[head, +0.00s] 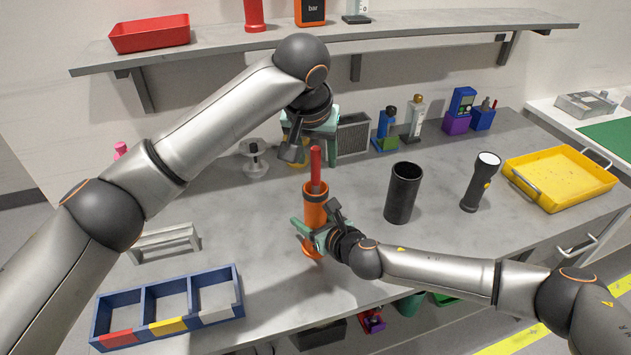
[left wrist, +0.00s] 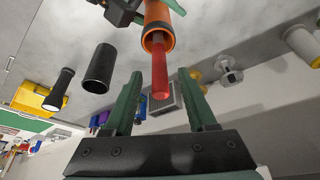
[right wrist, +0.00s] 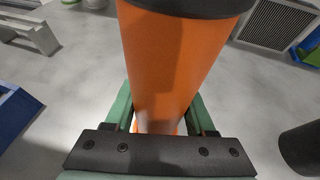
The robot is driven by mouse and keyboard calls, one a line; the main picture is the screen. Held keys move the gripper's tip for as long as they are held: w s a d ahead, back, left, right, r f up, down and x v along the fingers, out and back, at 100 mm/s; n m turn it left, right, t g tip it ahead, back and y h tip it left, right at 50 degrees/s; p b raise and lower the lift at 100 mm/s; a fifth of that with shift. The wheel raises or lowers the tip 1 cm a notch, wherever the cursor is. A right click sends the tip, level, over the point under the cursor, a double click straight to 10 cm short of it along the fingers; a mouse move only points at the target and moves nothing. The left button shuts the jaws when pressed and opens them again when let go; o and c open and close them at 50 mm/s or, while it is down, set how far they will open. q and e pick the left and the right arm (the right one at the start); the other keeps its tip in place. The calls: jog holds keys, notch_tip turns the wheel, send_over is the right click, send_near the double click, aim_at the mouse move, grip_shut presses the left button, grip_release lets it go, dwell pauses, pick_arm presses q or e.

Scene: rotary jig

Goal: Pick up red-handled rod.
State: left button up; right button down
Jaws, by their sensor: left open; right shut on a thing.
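The red-handled rod (head: 315,168) stands upright in an orange tube (head: 314,204), its red handle sticking out of the top. My right gripper (head: 310,236) is shut on the orange tube, which fills the right wrist view (right wrist: 175,65). My left gripper (head: 312,140) is above and behind the rod in the head view, open and empty. In the left wrist view the red handle (left wrist: 160,82) points in between the open fingers (left wrist: 165,100), apart from both. The rod's lower part is hidden inside the tube.
A black cylinder (head: 402,193) and a flashlight (head: 480,182) stand to the right. A yellow tray (head: 566,178) lies further right. A three-part bin (head: 168,309) is at front left. A shelf (head: 420,28) runs above the back of the bench.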

pick_arm(q)
jog(key=x, duration=0.3)
jog(key=shift+f, duration=0.1)
jog(key=shift+c, duration=0.2)
grip_shut()
dwell(0.3)
